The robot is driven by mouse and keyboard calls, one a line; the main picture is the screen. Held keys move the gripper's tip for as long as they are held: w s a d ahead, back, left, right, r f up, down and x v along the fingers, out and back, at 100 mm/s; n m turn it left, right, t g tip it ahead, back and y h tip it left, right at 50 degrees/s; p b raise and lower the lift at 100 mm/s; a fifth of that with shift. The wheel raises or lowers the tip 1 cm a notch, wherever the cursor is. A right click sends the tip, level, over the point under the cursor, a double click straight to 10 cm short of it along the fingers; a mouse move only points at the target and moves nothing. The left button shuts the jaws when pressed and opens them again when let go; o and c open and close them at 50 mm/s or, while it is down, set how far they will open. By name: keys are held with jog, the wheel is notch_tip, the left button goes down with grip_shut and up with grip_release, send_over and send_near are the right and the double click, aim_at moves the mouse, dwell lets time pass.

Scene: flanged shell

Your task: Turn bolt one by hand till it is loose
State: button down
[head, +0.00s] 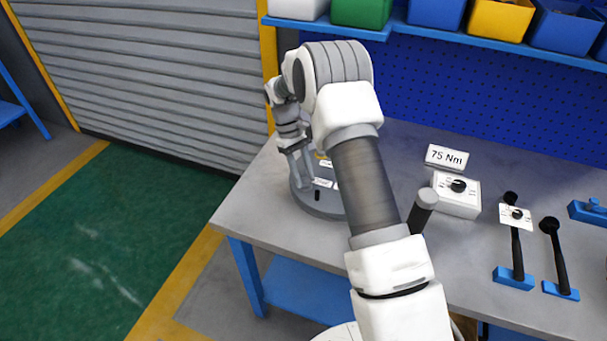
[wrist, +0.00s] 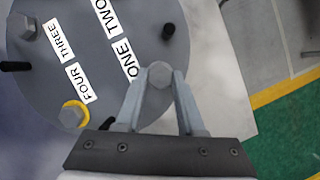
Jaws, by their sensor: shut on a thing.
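The round grey flanged shell (head: 318,208) stands on the workbench, mostly hidden behind my arm in the head view. In the wrist view its grey top (wrist: 125,25) carries the labels ONE, TWO, THREE and FOUR. Bolt one (wrist: 158,76), a grey hex head beside the ONE label, sits between my fingertips. My gripper (wrist: 160,80) is shut on it, one finger on each side. In the head view my gripper (head: 302,170) reaches down to the left side of the flange. The bolt's shank is hidden.
A bolt with a yellow ring (wrist: 73,114) is near FOUR, another bolt (wrist: 25,27) near THREE. Black pegs (wrist: 15,66) stick out from the flange. On the bench are a 75 Nm sign (head: 447,157), a white dial box (head: 457,192) and black-handled tools (head: 516,245).

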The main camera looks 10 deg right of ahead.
jog(key=shift+s+f, duration=0.1)
jog(key=shift+f, duration=0.1)
jog(key=c, duration=0.5)
grip_release()
jog(key=shift+r, duration=0.1)
jog(key=shift+r, duration=0.1)
jog(key=p+v, duration=0.1)
jog(key=v, duration=1.6)
jog(key=shift+a, duration=0.1)
